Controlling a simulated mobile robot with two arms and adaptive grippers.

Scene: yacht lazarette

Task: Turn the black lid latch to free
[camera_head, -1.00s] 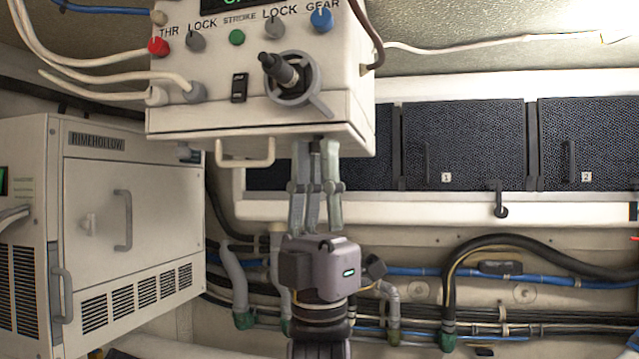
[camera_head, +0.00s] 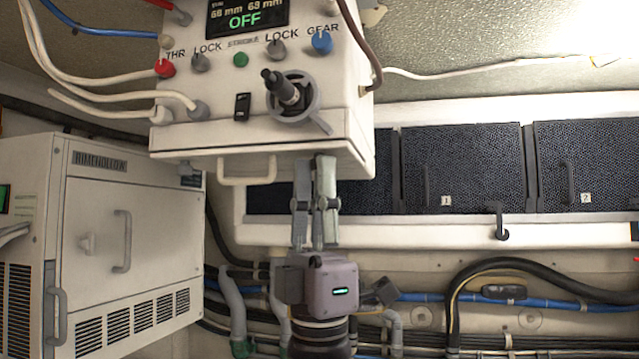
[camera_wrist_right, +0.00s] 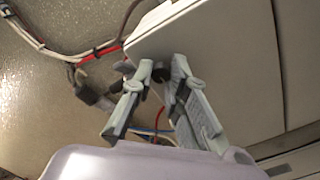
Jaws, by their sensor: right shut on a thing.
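My right gripper (camera_head: 314,162) reaches up from below to the lower front edge of the white control box (camera_head: 240,150), just right of its pale bail handle (camera_head: 247,181). Its two grey fingers are close together, shut on a small dark piece that I take to be the black lid latch (camera_head: 319,157). The fingers hide most of the latch, so its turn angle cannot be told. In the right wrist view, the gripper (camera_wrist_right: 160,70) has a dark piece between its fingertips, beside the pale box corner (camera_wrist_right: 150,40). My left gripper is not in view.
The box front carries knobs and a black-handled lever (camera_head: 283,90). A white cabinet (camera_head: 130,220) stands at left. Dark-lidded bins (camera_head: 460,165) line the right, with a black hook (camera_head: 501,222) on their ledge. Hoses and cables (camera_head: 540,290) run below.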

